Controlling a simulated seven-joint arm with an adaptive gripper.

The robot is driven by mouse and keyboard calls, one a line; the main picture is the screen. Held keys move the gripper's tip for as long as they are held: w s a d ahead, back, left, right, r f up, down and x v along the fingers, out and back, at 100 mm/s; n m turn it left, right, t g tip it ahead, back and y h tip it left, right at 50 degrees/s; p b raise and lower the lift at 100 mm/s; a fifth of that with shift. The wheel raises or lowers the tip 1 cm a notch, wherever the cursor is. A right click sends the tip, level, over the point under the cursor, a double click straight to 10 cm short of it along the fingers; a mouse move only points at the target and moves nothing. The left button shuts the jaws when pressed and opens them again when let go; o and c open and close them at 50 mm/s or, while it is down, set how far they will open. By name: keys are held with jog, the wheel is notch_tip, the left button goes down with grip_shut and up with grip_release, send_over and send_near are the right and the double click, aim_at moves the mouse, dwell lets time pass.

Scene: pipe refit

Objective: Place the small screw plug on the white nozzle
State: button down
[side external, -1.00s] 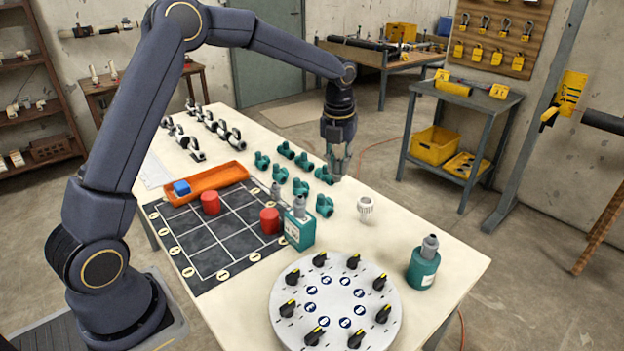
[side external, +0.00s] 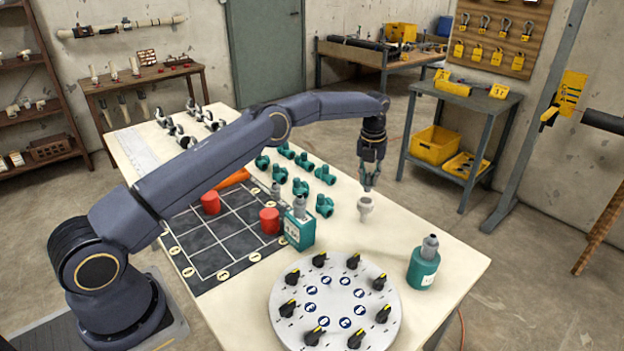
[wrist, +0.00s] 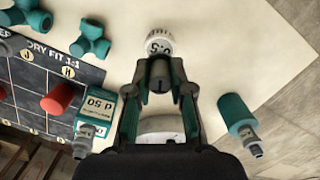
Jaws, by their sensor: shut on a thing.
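The white nozzle (side external: 365,207) stands upright on the bare part of the table, right of the teal fittings. In the wrist view its marked white top (wrist: 160,42) shows just beyond my fingertips. My gripper (side external: 371,185) is above the nozzle, pointing down. In the wrist view my gripper (wrist: 162,80) is shut on a small dark grey piece (wrist: 160,86), which I take to be the small screw plug. The fingers partly hide the plug. I cannot tell whether it touches the nozzle.
Several teal fittings (side external: 324,206) lie behind and left. A square teal bottle (side external: 299,232) stands left, a round teal bottle (side external: 423,266) right. A round dial plate (side external: 336,304) with black knobs lies in front. Red cylinders (side external: 270,221) stand on the dark grid mat (side external: 215,247).

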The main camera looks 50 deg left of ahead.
aim_at(368, 184)
jog(key=shift+f, duration=1.5)
jog(key=shift+f, duration=0.1)
jog(key=c, duration=1)
grip_release()
jog(key=shift+c, duration=0.2)
